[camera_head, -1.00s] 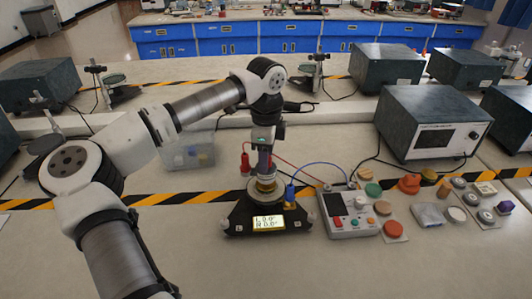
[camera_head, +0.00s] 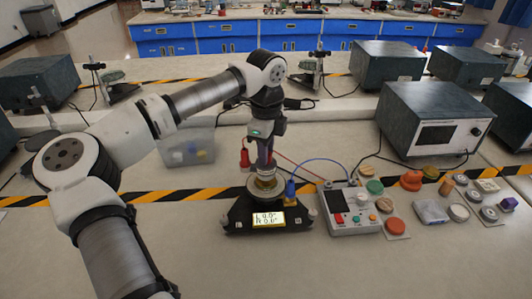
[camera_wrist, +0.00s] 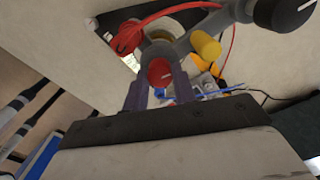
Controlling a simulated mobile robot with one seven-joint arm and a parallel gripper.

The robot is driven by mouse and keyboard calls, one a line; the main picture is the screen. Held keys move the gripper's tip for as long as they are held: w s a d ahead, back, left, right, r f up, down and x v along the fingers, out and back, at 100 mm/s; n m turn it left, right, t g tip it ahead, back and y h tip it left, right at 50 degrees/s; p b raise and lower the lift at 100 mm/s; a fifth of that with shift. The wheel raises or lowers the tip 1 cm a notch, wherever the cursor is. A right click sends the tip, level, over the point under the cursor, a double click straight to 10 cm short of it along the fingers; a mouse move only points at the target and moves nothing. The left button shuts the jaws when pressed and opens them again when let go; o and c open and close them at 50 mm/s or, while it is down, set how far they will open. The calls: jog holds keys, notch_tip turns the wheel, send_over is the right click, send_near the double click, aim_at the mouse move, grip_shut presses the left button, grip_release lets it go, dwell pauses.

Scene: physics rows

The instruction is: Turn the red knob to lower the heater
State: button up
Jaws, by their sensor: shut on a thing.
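The red knob (camera_wrist: 159,72), with a pale pointer line on its face, sits between the two purple fingers of my gripper (camera_wrist: 158,84) in the wrist view. My gripper is shut on it. In the head view my gripper (camera_head: 264,167) points down over the brass-coloured top of a black instrument (camera_head: 238,216) with a lit display (camera_head: 268,219). There the gripper hides the red knob. The display's small digits are hard to read.
A red plug (camera_head: 244,158) and a blue plug (camera_head: 290,190) stand close beside the gripper, with cables to a control box (camera_head: 347,208). Several loose knobs and buttons lie at right. A clear bin (camera_head: 187,146) stands behind.

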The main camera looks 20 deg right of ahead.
jog(key=m+b, duration=0.2)
jog(key=m, duration=0.3)
jog(key=shift+b, duration=0.4)
jog(key=m+b, duration=0.1)
jog(key=m, duration=0.4)
jog(key=shift+m, duration=0.4)
jog(key=m, duration=0.5)
jog(key=shift+m, duration=2.5)
jog(key=o, duration=1)
notch_tip(320, 180, up, 14)
jog(key=b, duration=0.1)
jog(key=shift+s+f, duration=0.1)
jog(key=shift+f, duration=0.05)
